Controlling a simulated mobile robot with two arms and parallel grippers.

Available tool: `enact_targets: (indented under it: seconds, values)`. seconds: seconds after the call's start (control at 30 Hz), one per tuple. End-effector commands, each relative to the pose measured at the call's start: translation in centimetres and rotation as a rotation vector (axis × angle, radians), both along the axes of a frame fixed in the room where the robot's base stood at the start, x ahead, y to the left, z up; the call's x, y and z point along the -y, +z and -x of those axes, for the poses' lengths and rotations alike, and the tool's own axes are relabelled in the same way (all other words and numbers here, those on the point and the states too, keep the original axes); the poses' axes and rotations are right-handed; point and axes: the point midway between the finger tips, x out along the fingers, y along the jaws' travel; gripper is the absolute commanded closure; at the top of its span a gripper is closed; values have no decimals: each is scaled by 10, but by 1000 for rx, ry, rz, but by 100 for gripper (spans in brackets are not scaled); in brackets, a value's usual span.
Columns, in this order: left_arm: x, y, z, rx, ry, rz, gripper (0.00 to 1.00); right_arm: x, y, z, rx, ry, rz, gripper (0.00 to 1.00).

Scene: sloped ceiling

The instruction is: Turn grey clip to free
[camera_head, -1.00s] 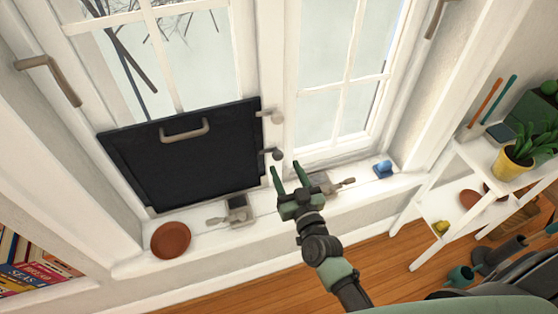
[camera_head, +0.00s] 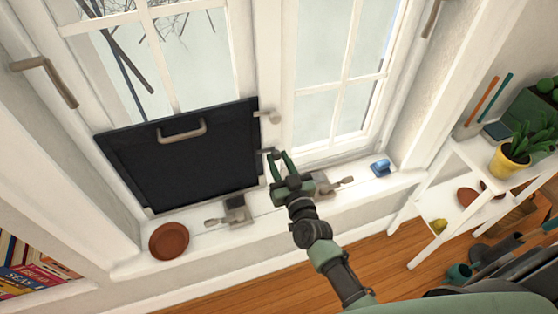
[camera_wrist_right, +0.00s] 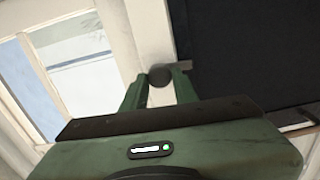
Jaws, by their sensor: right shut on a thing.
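A black panel (camera_head: 190,165) with a grey-brown handle leans against the left window. At its right edge sit a pale clip (camera_head: 268,116) higher up and a darker grey clip (camera_head: 265,151) lower down. My right gripper (camera_head: 279,158) has its green fingers on either side of the lower clip's round end. In the right wrist view the grey clip (camera_wrist_right: 160,76) is between the fingertips, and its short arm points right to the panel edge (camera_wrist_right: 225,65). My fingers partly cover this clip in the head view. My left gripper is not in view.
Two metal latches (camera_head: 233,211) (camera_head: 324,184) lie along the white sill, the right one close to my right gripper. A brown dish (camera_head: 169,241) and a blue object (camera_head: 380,168) are also on the sill. A white shelf with a plant (camera_head: 511,155) stands at right.

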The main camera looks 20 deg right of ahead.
Motion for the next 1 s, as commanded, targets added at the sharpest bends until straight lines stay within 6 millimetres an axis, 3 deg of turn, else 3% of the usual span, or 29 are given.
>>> enact_targets:
  seconds: [0.37, 1.0]
  values:
    - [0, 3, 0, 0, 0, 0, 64, 1, 0, 0, -7, 1, -162, 100]
    - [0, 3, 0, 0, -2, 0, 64, 2, -2, 0, -27, 0, -759, 100]
